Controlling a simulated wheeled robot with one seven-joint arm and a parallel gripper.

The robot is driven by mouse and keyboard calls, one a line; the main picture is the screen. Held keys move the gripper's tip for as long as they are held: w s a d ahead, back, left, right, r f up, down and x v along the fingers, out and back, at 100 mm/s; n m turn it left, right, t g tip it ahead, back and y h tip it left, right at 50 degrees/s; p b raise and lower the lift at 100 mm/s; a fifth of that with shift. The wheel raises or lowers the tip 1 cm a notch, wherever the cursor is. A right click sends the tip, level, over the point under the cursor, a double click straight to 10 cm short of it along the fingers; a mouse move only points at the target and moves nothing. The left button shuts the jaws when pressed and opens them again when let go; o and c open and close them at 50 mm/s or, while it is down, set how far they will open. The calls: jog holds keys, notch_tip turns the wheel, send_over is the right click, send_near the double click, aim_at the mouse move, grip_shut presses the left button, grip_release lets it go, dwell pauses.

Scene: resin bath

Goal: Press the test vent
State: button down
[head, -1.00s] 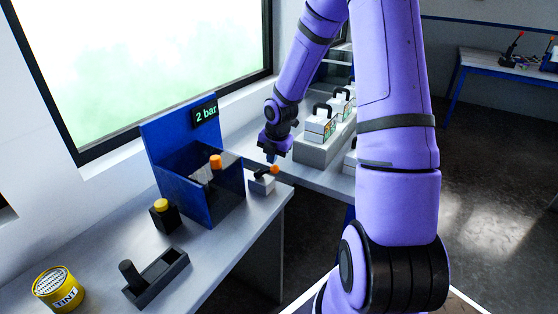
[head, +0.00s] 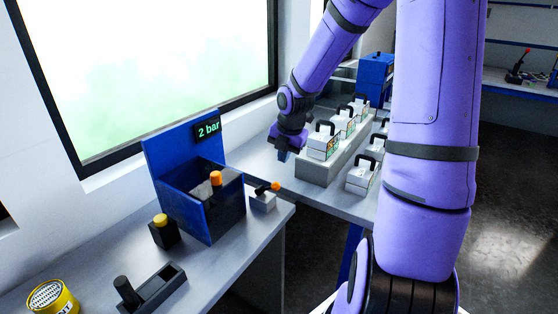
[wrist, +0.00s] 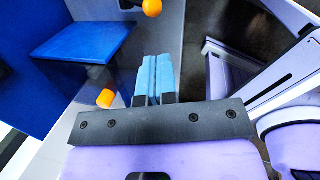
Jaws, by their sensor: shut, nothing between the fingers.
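No part is labelled as the test vent, so I cannot tell which one it is. A blue resin bath (head: 212,218) with a "2 bar" display (head: 207,128) stands on the bench. Beside it are a black box with a yellow button on top (head: 160,221) and a small white block with an orange-knobbed lever (head: 265,198). An orange-capped part (head: 216,178) shows at the bath. My gripper (head: 284,156) is shut and empty, above and behind the lever, apart from it. In the wrist view its blue fingertips (wrist: 154,75) are together; an orange ball knob (wrist: 152,8) shows beyond them.
A black slide fixture with an upright handle (head: 150,290) and a yellow tin (head: 52,298) sit on the near bench. White handled cases (head: 324,142) stand on a grey block at the right. Bench surface between the bath and the cases is mostly clear.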

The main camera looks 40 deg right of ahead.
jog(key=shift+s+r, duration=0.45)
jog(key=shift+r, duration=0.05)
dwell(0.4)
jog(key=s+a+r+m+h, duration=0.2)
jog(key=s+a+r+m, duration=0.8)
jog(key=r+m, duration=0.35)
jog(key=s+a+r+m+t+y, duration=0.1)
jog(key=s+a+r+m, duration=0.1)
jog(key=s+m, duration=0.3)
jog(key=s+a+r+m+t+y, duration=0.1)
jog(key=s+a+r+m, duration=0.1)
jog(key=s+r+m, duration=0.2)
jog(key=s+m, duration=0.1)
jog(key=s, duration=0.2)
jog(key=shift+s+r+t, duration=0.15)
jog(key=shift+s+t, duration=0.15)
jog(key=shift+s, duration=0.05)
